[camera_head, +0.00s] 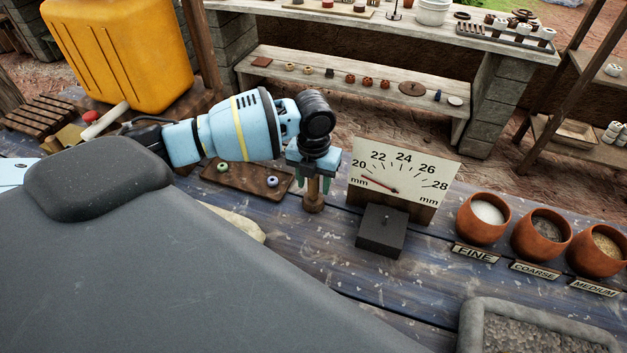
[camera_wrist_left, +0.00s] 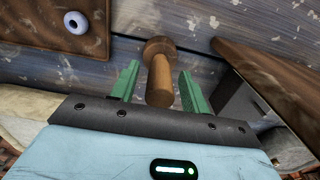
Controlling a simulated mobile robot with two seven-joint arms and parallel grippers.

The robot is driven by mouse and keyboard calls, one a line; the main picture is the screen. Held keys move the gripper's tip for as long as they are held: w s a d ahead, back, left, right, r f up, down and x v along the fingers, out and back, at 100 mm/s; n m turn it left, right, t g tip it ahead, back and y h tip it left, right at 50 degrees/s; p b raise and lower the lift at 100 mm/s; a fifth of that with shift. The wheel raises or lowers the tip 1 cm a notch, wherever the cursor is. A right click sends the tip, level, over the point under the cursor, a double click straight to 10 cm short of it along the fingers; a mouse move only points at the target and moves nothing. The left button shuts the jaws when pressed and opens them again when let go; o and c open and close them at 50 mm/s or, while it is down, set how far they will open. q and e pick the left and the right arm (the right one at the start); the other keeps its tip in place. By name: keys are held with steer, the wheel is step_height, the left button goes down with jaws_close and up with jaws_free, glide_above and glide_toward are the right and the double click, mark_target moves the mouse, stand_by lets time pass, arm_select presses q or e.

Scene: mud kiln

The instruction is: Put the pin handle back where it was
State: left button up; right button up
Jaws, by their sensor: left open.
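The pin handle (camera_head: 313,198) is a brown wooden peg with a wider round end. It appears upright, wide end down, on the blue-grey plank table between the bead board and the gauge. My left gripper (camera_head: 313,184) points down over it with its green fingers open. In the left wrist view, the handle's shaft (camera_wrist_left: 160,80) lies between the two fingers of the left gripper (camera_wrist_left: 159,71), with a gap visible on each side. The handle's upper end is hidden by the gripper in the head view. My right gripper is not in view.
A wooden board (camera_head: 245,183) with two small beads lies left of the handle. To the right are a millimetre gauge (camera_head: 405,170), a dark block (camera_head: 381,232) and clay pots labelled fine (camera_head: 483,218), coarse (camera_head: 541,235) and medium (camera_head: 597,249). A stone tray (camera_head: 475,325) sits at front right.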

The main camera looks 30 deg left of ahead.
arm_select(q)
step_height(320, 180, up, 12)
steer(key=shift+r, duration=0.25)
